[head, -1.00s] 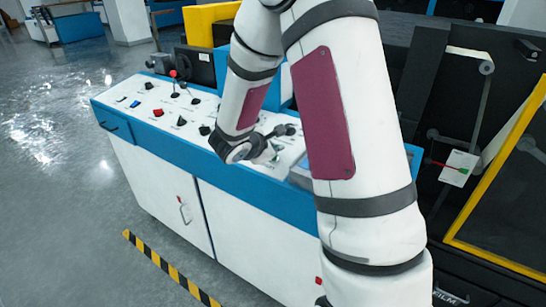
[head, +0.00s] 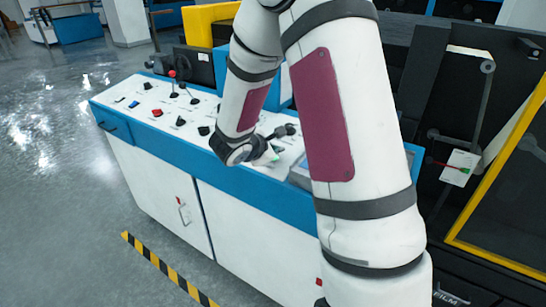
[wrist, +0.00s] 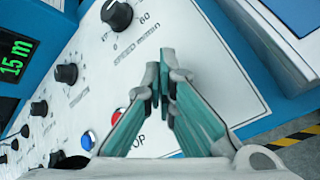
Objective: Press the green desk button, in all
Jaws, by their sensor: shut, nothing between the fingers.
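My gripper (wrist: 164,82) is shut and empty, its two teal-sided fingers meeting above the white desk panel (wrist: 215,75). In the head view my gripper (head: 268,156) is low over the near right part of the desk, partly hidden by my own arm. I cannot make out the green button for certain; the fingers cover part of the panel. A red button (wrist: 118,116) and a blue button (wrist: 88,140) show left of the fingers in the wrist view. The letters "OP" are visible beside the fingers.
Black knobs (wrist: 117,15) and a green-lit display (wrist: 14,58) lie left in the wrist view. Levers with a red ball (head: 173,74) rise from the desk's far end. A dark machine with a yellow frame (head: 500,160) stands right. The floor at left is open.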

